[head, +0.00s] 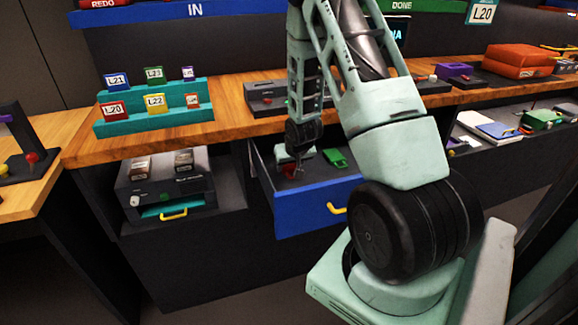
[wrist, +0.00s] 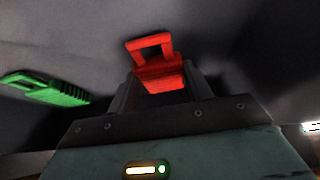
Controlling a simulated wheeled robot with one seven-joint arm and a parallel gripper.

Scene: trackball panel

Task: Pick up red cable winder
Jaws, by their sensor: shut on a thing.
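The red cable winder (wrist: 160,78) shows in the wrist view between the two fingers of my gripper (wrist: 162,92). It has an open loop at its far end. My gripper is shut on its near part. In the head view my gripper (head: 291,168) reaches down into the open blue drawer (head: 305,211). The red winder (head: 289,171) shows there as a small red patch at the fingertips. I cannot tell whether it still touches the drawer floor.
A green piece (head: 335,158) lies in the same drawer to the right of my gripper, and it also shows in the wrist view (wrist: 46,88). The drawer walls stand close around. The wooden counter (head: 236,99) is above and behind the drawer.

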